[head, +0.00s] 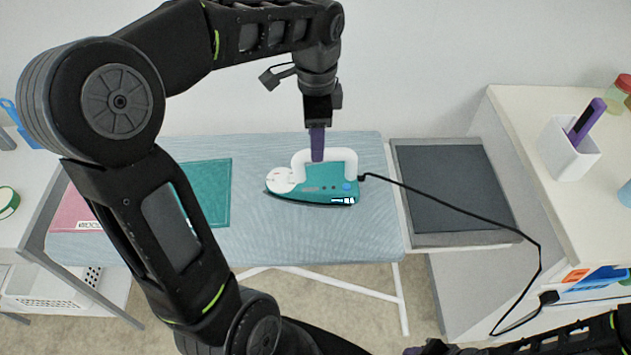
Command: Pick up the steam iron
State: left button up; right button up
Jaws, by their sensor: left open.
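The steam iron (325,184) is teal with a white handle and a white nose. It lies on the blue-grey ironing board (280,236), its nose pointing left. A black cord runs from its right end across to the right. My left gripper (317,158) points down with its purple fingers at the top of the iron's handle. The fingers overlap the handle in the picture, and I cannot tell whether they touch it. My left gripper is open.
A dark grey pad (455,189) lies right of the board. A white cup (568,150) with a purple item stands on the right counter (525,110). Teal (205,188) and pink (75,213) flat pieces lie on the board's left. A white basket (50,287) sits lower left.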

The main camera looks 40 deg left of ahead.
pick_arm(q)
jog(key=shift+f, duration=0.15)
send_over(314, 171)
jog(key=s+d, duration=0.1)
jog(key=f, duration=0.5)
jog(key=shift+s+d+p, duration=0.15)
jog(key=shift+s+p, duration=0.05)
jog(key=shift+p, duration=0.2)
jog(key=shift+c, duration=0.3)
grip_shut()
dwell(0.9)
